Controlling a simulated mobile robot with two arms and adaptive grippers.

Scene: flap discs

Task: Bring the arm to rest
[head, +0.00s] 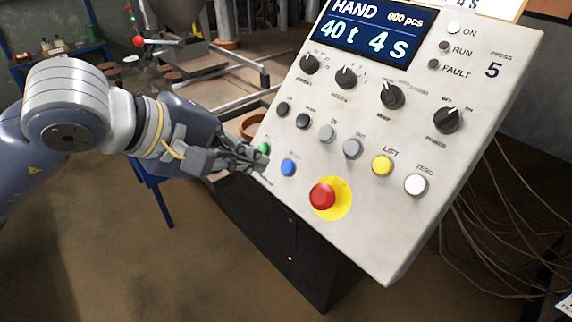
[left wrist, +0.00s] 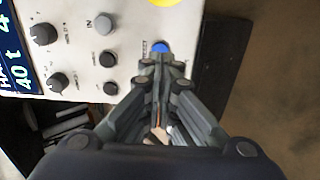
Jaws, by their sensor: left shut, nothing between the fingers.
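My left arm (head: 70,105) comes in from the left in the head view. Its left gripper (head: 254,160) is shut and empty, at the lower left edge of the control panel (head: 260,205), close to the green button (head: 265,148) and the blue button (head: 288,167). In the left wrist view the closed fingertips (left wrist: 163,62) point at the panel just below the blue button (left wrist: 160,47). I cannot tell whether the fingertips touch the panel. My right gripper is in neither view.
The panel carries several knobs (head: 391,96), a red emergency button (head: 322,196) on yellow, and a lit display (head: 375,30). Several cables (head: 490,215) hang at the right. A blue workbench (head: 60,60) stands at the back left. Open floor (head: 110,230) lies at the lower left.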

